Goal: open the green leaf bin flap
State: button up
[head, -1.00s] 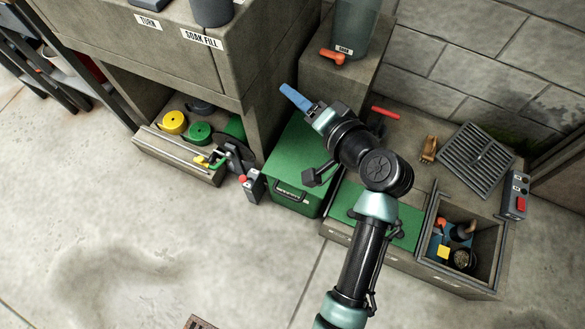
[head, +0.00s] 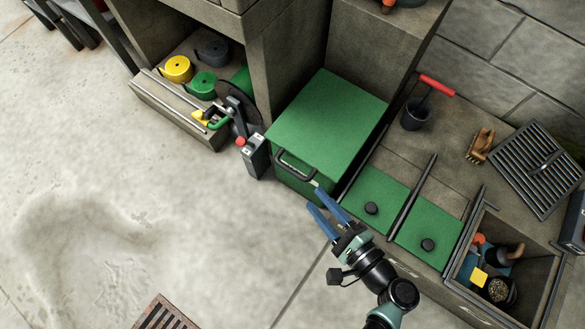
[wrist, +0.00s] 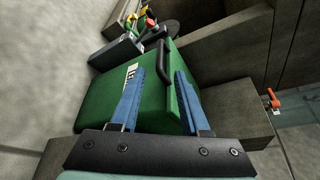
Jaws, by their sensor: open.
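The green leaf bin (head: 330,115) stands between the cabinet and the low stone bench, its flat green top closed. A dark bar handle (head: 295,164) sits at its front upper edge. My gripper (head: 320,195) is open and empty, its two blue fingers close to the bin's front near the right end of the handle. In the wrist view my gripper (wrist: 157,75) points at the bin (wrist: 105,98), and the handle (wrist: 163,63) shows beyond and between the fingertips. I cannot tell whether a finger touches the bin.
A grey box with a red-knobbed lever (head: 255,158) stands left of the bin. A floor grate (head: 165,314) lies in front. The floor at left is clear.

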aim_at(291, 169)
jog(key=b+x, duration=0.4)
jog(key=x, duration=0.6)
jog(key=shift+s+f, duration=0.1)
jog(key=shift+w+a, duration=0.4)
jog(key=shift+w, duration=0.15)
grip_shut()
jog(key=shift+d, duration=0.1)
dwell(0.4)
